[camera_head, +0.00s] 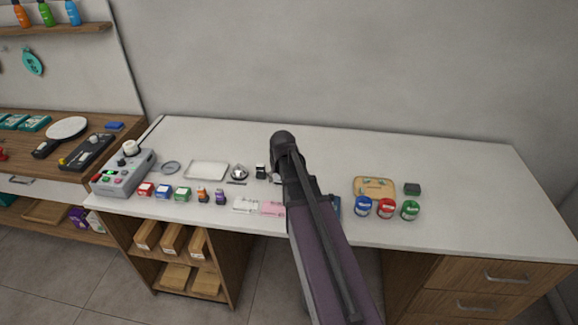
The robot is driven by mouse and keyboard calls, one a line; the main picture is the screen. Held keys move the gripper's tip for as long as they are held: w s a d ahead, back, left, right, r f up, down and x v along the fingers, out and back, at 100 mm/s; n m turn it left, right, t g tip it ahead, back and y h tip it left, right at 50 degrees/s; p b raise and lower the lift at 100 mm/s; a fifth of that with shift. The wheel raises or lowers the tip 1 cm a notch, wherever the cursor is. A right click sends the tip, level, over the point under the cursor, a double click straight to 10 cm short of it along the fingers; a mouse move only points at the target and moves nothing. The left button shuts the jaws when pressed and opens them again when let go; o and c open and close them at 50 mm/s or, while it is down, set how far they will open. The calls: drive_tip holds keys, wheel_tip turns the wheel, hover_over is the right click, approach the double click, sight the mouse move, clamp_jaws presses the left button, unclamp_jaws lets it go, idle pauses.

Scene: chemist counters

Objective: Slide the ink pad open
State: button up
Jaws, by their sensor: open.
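I cannot single out the ink pad with certainty. A small dark green-black block (412,189) lies on the white counter, right of a tan tray. A blue item (334,206) shows only partly at the right edge of my arm, and the rest is hidden. My arm rises from the bottom centre over the counter, its dark joint at the top. My gripper's fingers do not show; the arm appears to hide them.
The white counter (460,165) is clear at the back and right. Blue, red and green jars (386,208) stand before the tan tray (375,181). Small boxes and bottles, a white tray (206,170) and a grey device (124,173) fill the left.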

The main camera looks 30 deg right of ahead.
drive_tip(key=w+d+r+t+p, duration=0.1)
drive_tip(key=w+d+r, duration=0.2)
drive_tip(key=d, duration=0.4)
drive_tip(key=shift+w+d+r+m+p, duration=0.15)
drive_tip(key=shift+w+d+m+p, duration=0.15)
drive_tip(key=shift+w, duration=0.5)
drive_tip(key=shift+w+f, duration=0.1)
drive_tip(key=shift+f, duration=0.1)
drive_tip(key=b+x, duration=1.2)
drive_tip(key=x, duration=0.1)
drive_tip(key=shift+w+d+f+b, duration=0.1)
drive_tip(key=shift+w+d+b, duration=0.05)
drive_tip(key=shift+d+b, duration=0.15)
clamp_jaws()
